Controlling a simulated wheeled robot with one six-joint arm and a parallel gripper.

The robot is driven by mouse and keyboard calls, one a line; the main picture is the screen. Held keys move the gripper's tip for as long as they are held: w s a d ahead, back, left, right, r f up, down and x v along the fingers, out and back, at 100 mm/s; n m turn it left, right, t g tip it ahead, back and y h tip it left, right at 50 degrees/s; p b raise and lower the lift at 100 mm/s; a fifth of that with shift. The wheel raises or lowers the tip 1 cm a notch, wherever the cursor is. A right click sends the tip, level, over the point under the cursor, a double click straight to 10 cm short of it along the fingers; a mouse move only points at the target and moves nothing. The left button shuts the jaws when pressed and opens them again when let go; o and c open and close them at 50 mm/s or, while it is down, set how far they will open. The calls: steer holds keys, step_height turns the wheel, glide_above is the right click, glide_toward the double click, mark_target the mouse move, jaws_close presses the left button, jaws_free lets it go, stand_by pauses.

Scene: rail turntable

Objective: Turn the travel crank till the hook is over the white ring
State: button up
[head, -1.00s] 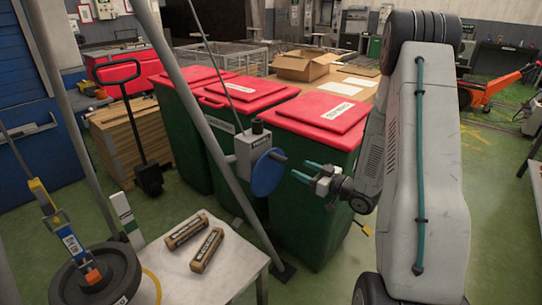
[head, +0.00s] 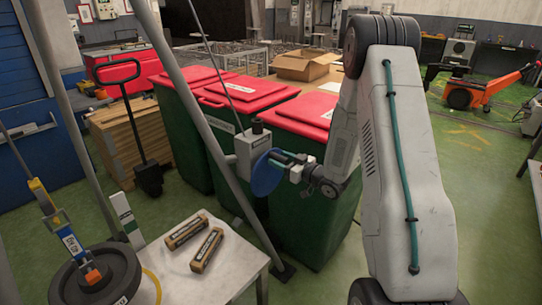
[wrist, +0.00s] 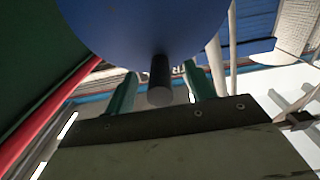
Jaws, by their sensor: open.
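The travel crank is a blue disc (head: 266,177) on a grey box (head: 252,147) on a slanted grey post. My gripper (head: 283,157) has its teal fingers at the disc's upper right edge. In the wrist view the blue disc (wrist: 145,25) fills the top. Its dark handle (wrist: 160,82) stands between my open fingers (wrist: 160,90), with a gap on both sides. At the lower left hangs a yellow and blue block (head: 55,218), with an orange piece (head: 93,275) below it over a dark round weight (head: 115,277). I cannot make out the hook or a white ring clearly.
Two brown labelled boxes (head: 207,250) lie on a white table (head: 235,262). Green bins with red lids (head: 307,114) stand close behind the crank. A slanted grey post (head: 205,130) stands just left of it.

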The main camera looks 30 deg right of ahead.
jaws_close()
steer(key=shift+a, duration=0.15)
steer(key=shift+s+a+f, duration=0.15)
steer(key=shift+s+a, duration=0.1)
steer(key=shift+a, duration=0.35)
steer(key=shift+s+a+f, duration=0.1)
steer(key=shift+s+a, duration=0.15)
steer(key=shift+a, duration=0.35)
steer(key=shift+d, duration=0.15)
